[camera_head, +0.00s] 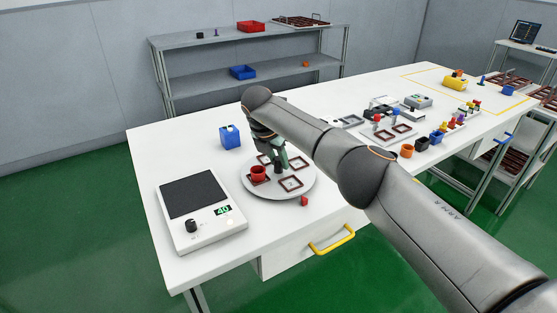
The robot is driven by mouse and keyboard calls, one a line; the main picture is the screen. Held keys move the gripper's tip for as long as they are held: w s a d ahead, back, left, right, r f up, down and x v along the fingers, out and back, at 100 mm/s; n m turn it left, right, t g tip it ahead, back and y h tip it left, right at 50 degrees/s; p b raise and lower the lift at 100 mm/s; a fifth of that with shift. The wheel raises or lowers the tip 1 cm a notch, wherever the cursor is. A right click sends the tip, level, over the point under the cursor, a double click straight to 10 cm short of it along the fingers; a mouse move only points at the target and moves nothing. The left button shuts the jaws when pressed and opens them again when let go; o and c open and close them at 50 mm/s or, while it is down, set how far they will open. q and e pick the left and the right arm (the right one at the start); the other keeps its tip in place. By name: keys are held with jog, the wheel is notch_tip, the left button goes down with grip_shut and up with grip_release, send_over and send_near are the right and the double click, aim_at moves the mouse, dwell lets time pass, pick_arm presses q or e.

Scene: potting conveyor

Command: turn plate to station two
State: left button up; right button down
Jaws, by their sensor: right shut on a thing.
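The round pale grey plate (262,190) lies on the white table, near its front edge. It carries several dark red square frames (290,184) and a red pot (258,174) on its left side. A dark upright knob (278,168) stands near the plate's middle. My right gripper (279,159) reaches down over the plate and is shut on this knob, as far as the view shows. My wrist hides part of the plate's far side. Any station marks cannot be made out. My left gripper is out of view.
Orange and dark pots (407,151) line the table farther right. A yellow drawer handle (332,240) juts out below.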

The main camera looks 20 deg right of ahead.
jog(key=shift+w+d+r, duration=0.1)
jog(key=shift+r, duration=0.05)
jog(key=c, duration=0.6)
grip_release()
jog(key=v, duration=1.2)
jog(key=shift+r, duration=0.2)
